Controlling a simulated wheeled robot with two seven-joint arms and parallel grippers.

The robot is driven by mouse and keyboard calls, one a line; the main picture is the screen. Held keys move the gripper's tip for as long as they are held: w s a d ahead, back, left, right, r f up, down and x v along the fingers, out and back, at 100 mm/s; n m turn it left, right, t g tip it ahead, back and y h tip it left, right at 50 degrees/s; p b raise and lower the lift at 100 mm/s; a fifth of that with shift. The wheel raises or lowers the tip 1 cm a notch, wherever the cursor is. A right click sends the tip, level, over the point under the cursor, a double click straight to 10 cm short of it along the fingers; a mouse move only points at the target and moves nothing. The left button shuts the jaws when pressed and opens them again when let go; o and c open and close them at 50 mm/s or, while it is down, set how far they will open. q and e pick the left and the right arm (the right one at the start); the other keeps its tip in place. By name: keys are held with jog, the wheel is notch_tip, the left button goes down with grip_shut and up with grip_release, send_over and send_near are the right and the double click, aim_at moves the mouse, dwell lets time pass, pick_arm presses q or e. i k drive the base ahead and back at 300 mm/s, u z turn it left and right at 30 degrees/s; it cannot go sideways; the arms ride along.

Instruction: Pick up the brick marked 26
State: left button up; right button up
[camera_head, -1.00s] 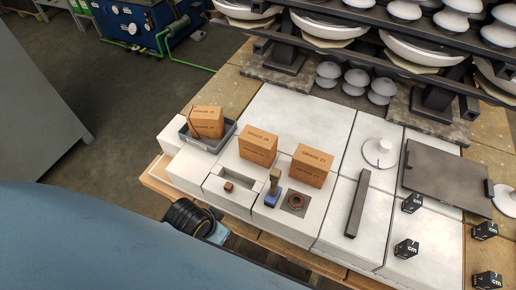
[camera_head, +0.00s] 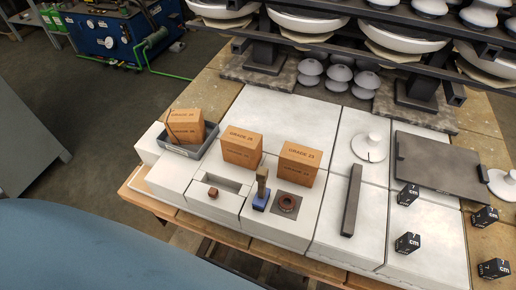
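Three orange-brown bricks with dark "GRADE" print stand on the white blocks. One brick (camera_head: 186,127) sits in a grey tray (camera_head: 180,150) at the left, with a dark line like a strap across it. The middle brick (camera_head: 241,148) stands right of the tray, and its print looks like 26, though it is small. The right brick (camera_head: 299,164) seems to read 23 or similar. The number on the tray brick is too small to read surely. All three are upright and nothing holds them. Neither of my grippers is in view.
A dark bar (camera_head: 352,200), a dark plate (camera_head: 440,164) and several black cubes lie right. Insulator racks (camera_head: 380,28) stand behind.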

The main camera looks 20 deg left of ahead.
aim_at(241, 147)
jog(key=z, duration=1.05)
jog(key=k, duration=1)
jog(key=u, duration=1.7)
jog(key=i, duration=0.5)
jog(key=u, duration=0.05)
